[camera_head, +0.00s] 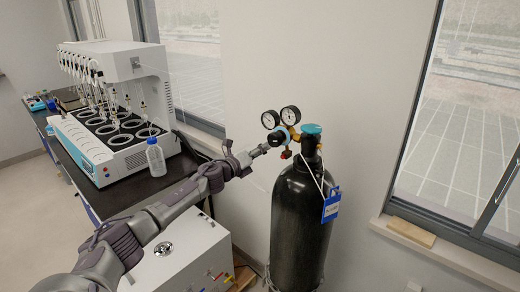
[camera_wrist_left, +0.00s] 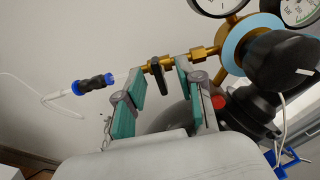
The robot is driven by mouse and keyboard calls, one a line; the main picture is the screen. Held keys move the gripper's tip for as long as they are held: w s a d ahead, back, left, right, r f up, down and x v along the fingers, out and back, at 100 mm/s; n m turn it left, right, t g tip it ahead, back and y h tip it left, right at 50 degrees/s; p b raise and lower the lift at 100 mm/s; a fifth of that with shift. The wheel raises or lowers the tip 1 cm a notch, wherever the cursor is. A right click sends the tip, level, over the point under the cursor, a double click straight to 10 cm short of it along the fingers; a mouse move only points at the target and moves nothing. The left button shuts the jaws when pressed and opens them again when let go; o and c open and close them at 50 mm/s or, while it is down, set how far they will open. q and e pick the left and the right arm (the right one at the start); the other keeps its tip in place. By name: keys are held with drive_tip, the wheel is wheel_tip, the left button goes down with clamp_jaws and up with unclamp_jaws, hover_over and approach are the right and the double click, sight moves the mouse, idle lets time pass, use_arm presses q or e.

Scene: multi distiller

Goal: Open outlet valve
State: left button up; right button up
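The black gas cylinder (camera_head: 300,218) stands upright by the wall, with a brass regulator on top. The regulator has two round gauges (camera_head: 290,115) and a black knob (camera_head: 277,138); the knob is large at the right of the left wrist view (camera_wrist_left: 282,62). The outlet valve, with a small black lever (camera_wrist_left: 158,75), sits on the brass outlet pipe left of the regulator. My left gripper (camera_head: 263,149) reaches the regulator from the left. In the left wrist view its teal-padded fingers (camera_wrist_left: 160,76) are apart, with the lever between them in the picture. Contact cannot be told. My right gripper is not in view.
A white distiller (camera_head: 120,90) with several flasks and a plastic bottle (camera_head: 155,158) stand on the dark bench at left. A white box (camera_head: 180,262) sits below my arm. A blue tag (camera_head: 331,207) hangs on the cylinder. A hose connector (camera_wrist_left: 93,84) lies left of the valve.

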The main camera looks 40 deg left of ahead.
use_arm(q)
drive_tip(key=shift+c, duration=0.3)
clamp_jaws()
